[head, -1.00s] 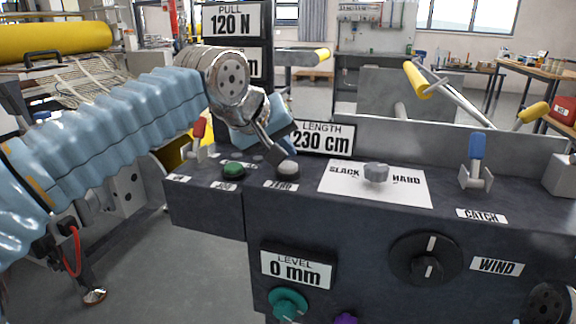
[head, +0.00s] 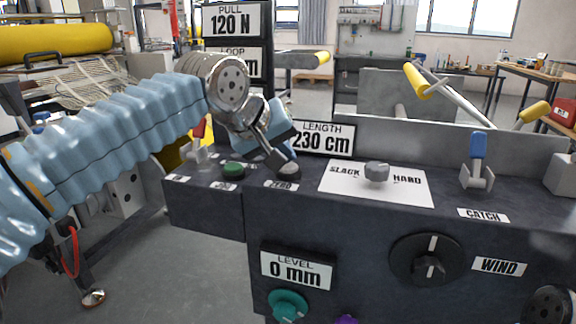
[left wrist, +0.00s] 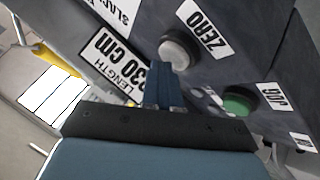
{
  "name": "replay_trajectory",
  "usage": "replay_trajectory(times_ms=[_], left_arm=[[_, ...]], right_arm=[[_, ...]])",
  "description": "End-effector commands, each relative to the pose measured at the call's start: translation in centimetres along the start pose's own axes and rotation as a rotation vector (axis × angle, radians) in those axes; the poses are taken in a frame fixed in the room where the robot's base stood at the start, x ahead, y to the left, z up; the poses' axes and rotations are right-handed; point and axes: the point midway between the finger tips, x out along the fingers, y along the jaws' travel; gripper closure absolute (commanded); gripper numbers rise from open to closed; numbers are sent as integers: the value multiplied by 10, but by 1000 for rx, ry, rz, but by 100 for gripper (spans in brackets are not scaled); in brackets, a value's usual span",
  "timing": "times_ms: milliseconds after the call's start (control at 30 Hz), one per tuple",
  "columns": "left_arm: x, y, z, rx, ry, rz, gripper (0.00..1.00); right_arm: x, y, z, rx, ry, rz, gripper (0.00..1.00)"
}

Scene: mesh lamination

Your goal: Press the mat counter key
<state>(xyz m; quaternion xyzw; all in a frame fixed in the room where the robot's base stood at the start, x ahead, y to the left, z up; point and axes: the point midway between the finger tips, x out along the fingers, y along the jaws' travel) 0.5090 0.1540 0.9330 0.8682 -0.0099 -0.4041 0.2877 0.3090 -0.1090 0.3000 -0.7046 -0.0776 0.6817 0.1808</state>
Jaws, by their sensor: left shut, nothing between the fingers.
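The grey round ZERO key (head: 290,172) sits on the dark console top, behind its ZERO label, and partly hidden by my gripper in the head view. It also shows in the left wrist view (left wrist: 174,51), with its near edge at the fingertips. My left gripper (head: 284,165) is shut and empty, its tips pointing down at the key. I cannot tell whether they touch it. The LENGTH display (head: 323,138) behind the key reads 230 cm. My right gripper is not in view.
A green JOG button (head: 233,169) lies left of the key, and a red-handled lever (head: 198,133) stands behind it. To the right are the SLACK/HARD knob (head: 376,172) and the blue CATCH lever (head: 478,158). The PULL display (head: 232,20) stands at the back.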

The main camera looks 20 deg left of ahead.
Motion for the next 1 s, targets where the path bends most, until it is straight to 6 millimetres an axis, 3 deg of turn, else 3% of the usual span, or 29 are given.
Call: replay_trajectory(times_ms=[700,1000], left_arm=[[4,-3,3,0,-3,-2,100],[-6,5,-4,0,-3,-2,100]], right_arm=[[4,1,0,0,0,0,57],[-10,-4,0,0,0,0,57]])
